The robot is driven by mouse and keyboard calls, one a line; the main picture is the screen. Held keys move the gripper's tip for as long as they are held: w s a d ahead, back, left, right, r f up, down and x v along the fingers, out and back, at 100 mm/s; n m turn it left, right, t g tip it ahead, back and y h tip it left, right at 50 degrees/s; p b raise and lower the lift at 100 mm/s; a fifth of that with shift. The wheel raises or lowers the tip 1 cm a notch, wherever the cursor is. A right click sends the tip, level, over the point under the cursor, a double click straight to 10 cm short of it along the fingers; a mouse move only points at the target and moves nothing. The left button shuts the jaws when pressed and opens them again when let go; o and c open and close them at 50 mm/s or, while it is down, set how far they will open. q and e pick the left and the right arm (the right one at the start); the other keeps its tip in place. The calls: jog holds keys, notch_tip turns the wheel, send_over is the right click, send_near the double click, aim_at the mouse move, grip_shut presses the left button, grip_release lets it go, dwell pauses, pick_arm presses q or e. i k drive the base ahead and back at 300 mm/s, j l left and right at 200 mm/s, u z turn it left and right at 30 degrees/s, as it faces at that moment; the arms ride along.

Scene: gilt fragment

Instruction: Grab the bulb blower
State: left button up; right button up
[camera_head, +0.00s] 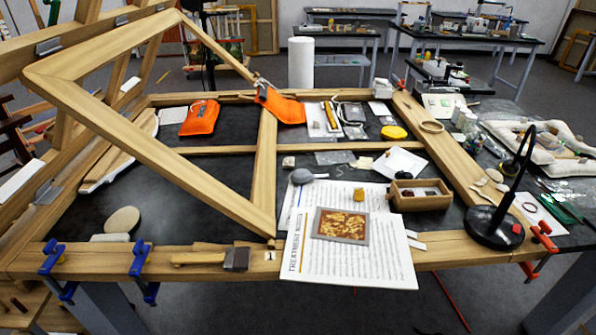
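A small dark grey rounded thing with a thin tip pointing right, which looks like the bulb blower (301,176), lies near the middle of the table. It is at the top left edge of the printed sheets (300,262), behind the gilt fragment (342,225). Nothing covers it. Neither of my grippers is in view.
A wooden frame (150,155) leans over the table's left side. A hammer (235,259) and blue clamps (140,259) sit on the front beam. Right of the sheets are a wooden box (421,202) and a black lamp (490,224). Orange pouches (284,108) lie behind.

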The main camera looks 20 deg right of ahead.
aim_at(313, 177)
jog(key=l+z, duration=0.1)
jog(key=z, duration=0.3)
jog(key=i+l+z, duration=0.1)
jog(key=z, duration=0.65)
jog(key=i+l+z, duration=0.1)
jog(key=z, duration=0.25)
